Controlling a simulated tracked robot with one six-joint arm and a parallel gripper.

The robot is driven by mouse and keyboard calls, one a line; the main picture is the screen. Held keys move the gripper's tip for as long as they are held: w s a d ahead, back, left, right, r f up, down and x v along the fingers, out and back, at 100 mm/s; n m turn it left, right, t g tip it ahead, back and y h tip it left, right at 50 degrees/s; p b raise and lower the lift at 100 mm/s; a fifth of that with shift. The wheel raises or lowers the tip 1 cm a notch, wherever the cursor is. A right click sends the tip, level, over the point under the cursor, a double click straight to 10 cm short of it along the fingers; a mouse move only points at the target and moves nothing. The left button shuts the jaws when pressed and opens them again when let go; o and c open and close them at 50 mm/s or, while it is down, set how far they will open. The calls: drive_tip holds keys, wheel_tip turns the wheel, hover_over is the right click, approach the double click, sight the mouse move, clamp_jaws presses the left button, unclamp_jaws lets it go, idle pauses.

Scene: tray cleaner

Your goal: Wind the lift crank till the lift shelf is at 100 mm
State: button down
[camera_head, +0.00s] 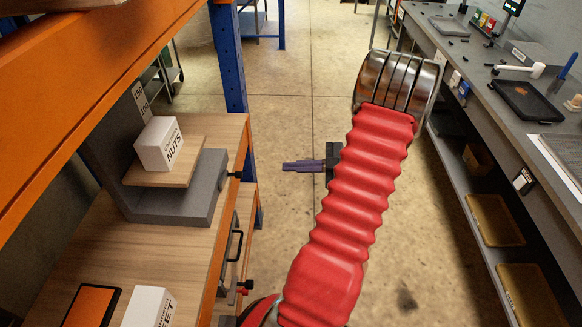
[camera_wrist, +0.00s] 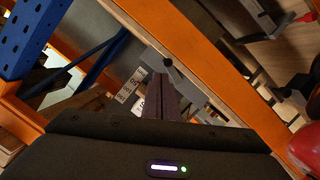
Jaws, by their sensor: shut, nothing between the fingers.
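The lift is a grey stand (camera_head: 175,205) on the wooden rack shelf at the left. Its wooden lift shelf (camera_head: 185,175) carries a white NUTS box (camera_head: 158,145). On the scale (camera_head: 140,98), 150 and 100 show above the box; the lower part is hidden, so I cannot read the shelf's exact height. The lift crank (camera_head: 236,175) sticks out at the stand's right side; a dark knob and grey arm, probably the crank (camera_wrist: 168,63), show beyond my fingers in the wrist view. My gripper (camera_head: 285,166) is shut and empty, to the right of the crank, apart from it.
An orange rack beam (camera_head: 80,75) and a blue upright (camera_head: 229,60) stand close to the lift. A drawer handle (camera_head: 237,243) is below the crank. An orange-and-black box (camera_head: 92,304) lies at front left. Open floor separates the rack from the workbench (camera_head: 500,90) at right.

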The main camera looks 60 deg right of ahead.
drive_tip(key=shift+a, duration=0.1)
drive_tip(key=w+a+r+n+g, duration=0.3)
drive_tip(key=a+n+g, duration=0.1)
drive_tip(key=a+n, duration=0.5)
drive_tip(key=w+a+r+n+g+y, duration=0.1)
drive_tip(key=w+a+r+n+g, duration=0.15)
drive_tip(key=a+n, duration=0.65)
drive_tip(key=w+a+r+n+g, duration=0.25)
drive_tip(key=a+n+g, duration=0.25)
drive_tip(key=a+n, duration=0.4)
drive_tip(key=s+a+r+n+h, duration=0.2)
drive_tip(key=a+r+n, duration=0.1)
drive_tip(key=n, duration=0.8)
drive_tip(key=s+a+r+n+t+h, duration=0.1)
drive_tip(key=s+a+r+n+h, duration=0.1)
drive_tip(key=a+n, duration=0.4)
drive_tip(key=s+a+r+n+t+h, duration=0.1)
drive_tip(key=a+r+n, duration=0.3)
drive_tip(key=n, duration=1.3)
drive_tip(key=shift+s+a+r+h, duration=0.25)
drive_tip(key=shift+s+a+h, duration=0.35)
drive_tip(key=shift+h, duration=0.2)
drive_tip(key=shift+a+t, duration=0.1)
drive_tip(key=shift+t, duration=0.15)
